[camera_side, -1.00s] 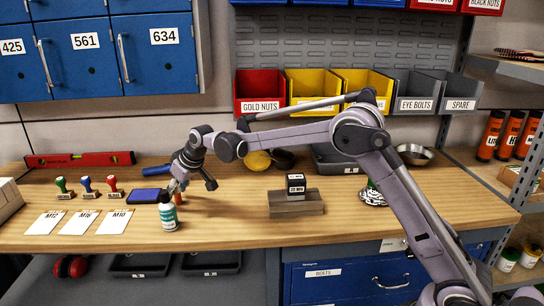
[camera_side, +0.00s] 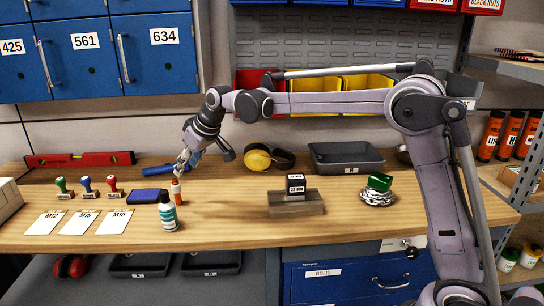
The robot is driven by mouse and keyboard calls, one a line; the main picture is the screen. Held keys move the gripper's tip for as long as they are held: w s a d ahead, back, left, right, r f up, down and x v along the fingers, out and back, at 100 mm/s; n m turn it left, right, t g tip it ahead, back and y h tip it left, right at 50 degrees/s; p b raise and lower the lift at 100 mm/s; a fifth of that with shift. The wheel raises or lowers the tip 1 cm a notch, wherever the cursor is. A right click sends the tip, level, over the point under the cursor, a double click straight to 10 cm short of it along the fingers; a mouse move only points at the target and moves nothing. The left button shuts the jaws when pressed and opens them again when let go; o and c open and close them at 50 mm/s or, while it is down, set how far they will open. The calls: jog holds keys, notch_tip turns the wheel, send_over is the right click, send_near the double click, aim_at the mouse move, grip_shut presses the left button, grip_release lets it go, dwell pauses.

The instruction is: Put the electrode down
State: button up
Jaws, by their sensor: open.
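A small upright orange item with a pale cap (camera_side: 177,192) stands on the wooden bench, just behind the teal and white bottle (camera_side: 167,212). It may be the electrode, but it is too small to tell. My gripper (camera_side: 179,172) is open just above and slightly right of its top, with nothing visible held in it. In this view the fingertips and the item's top are very close, and a small gap between them is hard to judge.
A dark blue ink pad (camera_side: 149,196), several stamps (camera_side: 86,186) and white cards (camera_side: 78,223) lie to the left. The bench between bottle and block is clear.

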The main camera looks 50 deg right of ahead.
jog(key=s+d+r+m, duration=0.1)
jog(key=s+d, duration=0.1)
jog(key=s, duration=0.6)
jog(key=s+d+r, duration=0.2)
jog(key=s, duration=0.6)
jog(key=s+d+f+m, duration=0.1)
jog(key=s+f, duration=0.3)
jog(key=s, duration=0.5)
jog(key=s+d+f+h, duration=0.1)
jog(key=s+f, duration=0.4)
jog(key=s, duration=0.4)
jog(key=shift+d+f+m+t, duration=0.15)
jog(key=shift+d+m+t, duration=0.05)
jog(key=shift+m+t, duration=0.2)
